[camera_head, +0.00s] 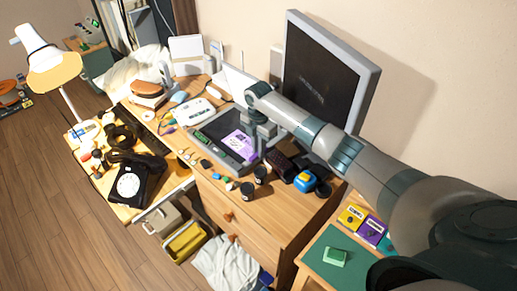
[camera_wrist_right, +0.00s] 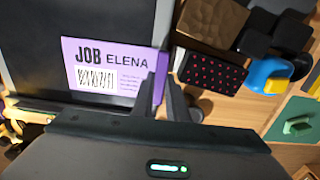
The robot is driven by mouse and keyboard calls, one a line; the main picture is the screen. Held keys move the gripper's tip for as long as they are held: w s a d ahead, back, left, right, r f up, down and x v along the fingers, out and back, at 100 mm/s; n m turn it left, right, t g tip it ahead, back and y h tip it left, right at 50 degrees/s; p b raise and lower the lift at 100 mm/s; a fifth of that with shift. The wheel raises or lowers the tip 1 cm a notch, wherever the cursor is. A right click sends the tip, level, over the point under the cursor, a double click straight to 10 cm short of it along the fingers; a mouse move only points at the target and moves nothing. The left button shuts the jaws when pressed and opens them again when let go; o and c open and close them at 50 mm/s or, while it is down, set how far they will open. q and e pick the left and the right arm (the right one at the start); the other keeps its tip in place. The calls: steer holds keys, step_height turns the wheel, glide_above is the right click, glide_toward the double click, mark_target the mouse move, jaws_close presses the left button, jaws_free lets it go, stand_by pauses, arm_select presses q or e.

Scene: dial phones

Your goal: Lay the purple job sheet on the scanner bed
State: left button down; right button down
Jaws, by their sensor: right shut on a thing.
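The purple job sheet (camera_head: 238,143) shows in the head view over the right part of the dark scanner bed (camera_head: 211,129). In the right wrist view the sheet (camera_wrist_right: 110,65) reads "JOB ELENA" above a barcode, face up, over the black bed (camera_wrist_right: 105,14) with its grey frame. My right gripper (camera_head: 256,138) is shut on the sheet's right edge; its fingers also show in the wrist view (camera_wrist_right: 170,95). I cannot tell whether the sheet touches the bed. My left gripper is not in view.
A monitor (camera_head: 325,75) stands behind my right arm. A black-and-red box (camera_wrist_right: 212,73) and a blue-and-yellow item (camera_head: 305,181) lie right of the scanner. Small dark jars (camera_head: 260,174) stand in front. A black dial phone (camera_head: 137,180) is at the left.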

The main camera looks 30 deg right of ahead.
steer(key=c, duration=1.7)
jaws_free()
steer(key=shift+o, duration=0.2)
steer(key=shift+f, duration=0.1)
steer(key=shift+w+r, duration=0.1)
steer(key=shift+r, duration=0.3)
step_height(320, 180, up, 17)
steer(key=b, duration=0.4)
steer(key=shift+f, duration=0.1)
steer(key=shift+f, duration=0.1)
